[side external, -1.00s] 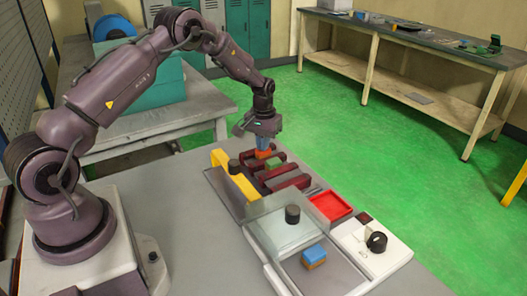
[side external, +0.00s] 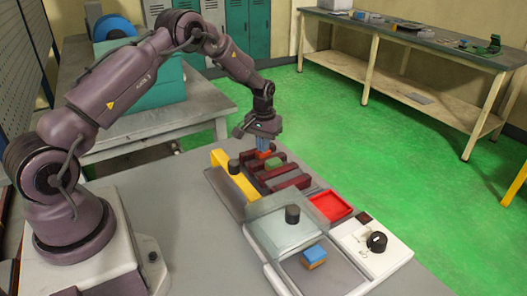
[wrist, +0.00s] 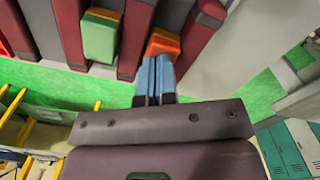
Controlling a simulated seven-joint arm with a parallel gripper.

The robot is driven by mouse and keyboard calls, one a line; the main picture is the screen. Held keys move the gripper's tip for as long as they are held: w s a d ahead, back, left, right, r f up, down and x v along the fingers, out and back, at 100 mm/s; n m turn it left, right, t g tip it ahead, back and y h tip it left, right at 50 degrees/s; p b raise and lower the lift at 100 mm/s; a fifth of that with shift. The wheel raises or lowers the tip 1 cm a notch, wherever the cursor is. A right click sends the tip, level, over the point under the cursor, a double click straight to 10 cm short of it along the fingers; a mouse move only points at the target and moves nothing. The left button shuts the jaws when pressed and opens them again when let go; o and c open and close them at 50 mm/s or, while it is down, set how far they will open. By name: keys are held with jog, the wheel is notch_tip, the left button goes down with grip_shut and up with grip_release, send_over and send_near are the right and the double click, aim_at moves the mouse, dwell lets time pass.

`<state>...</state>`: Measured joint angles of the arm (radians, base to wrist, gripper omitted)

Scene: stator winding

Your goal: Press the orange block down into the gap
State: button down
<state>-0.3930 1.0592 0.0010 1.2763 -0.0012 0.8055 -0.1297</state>
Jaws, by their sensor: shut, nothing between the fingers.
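The orange block (side external: 264,155) stands between two dark red bars at the far end of the row. The wrist view shows the orange block (wrist: 163,43) between the bars, partly hidden by my fingers. My gripper (side external: 262,144) points down right above it, its blue fingertips closed together with nothing between them. In the wrist view the shut blue fingers of my gripper (wrist: 154,72) overlap the block's near edge. I cannot tell whether they touch it. A green block (side external: 274,163) sits in the neighbouring gap, also visible in the wrist view (wrist: 100,36).
Nearer the camera are a clear panel (side external: 268,228), a red tray (side external: 331,206), a blue-and-orange block (side external: 313,257) and a white dial box (side external: 366,256). The grey tabletop at left is clear.

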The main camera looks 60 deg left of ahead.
jog(key=shift+r, duration=3.5)
jog(key=s+d+r+m+t, duration=0.2)
jog(key=s+d+r+m, duration=0.1)
jog(key=s+d+r, duration=0.6)
jog(key=s+d+r+m+t, duration=0.3)
jog(key=s+d+r, duration=0.7)
jog(key=s, duration=0.8)
notch_tip(320, 180, up, 4)
jog(key=shift+s+d+f+t, duration=0.15)
jog(key=shift+s+d+t, duration=0.1)
jog(key=shift+d+t, duration=0.05)
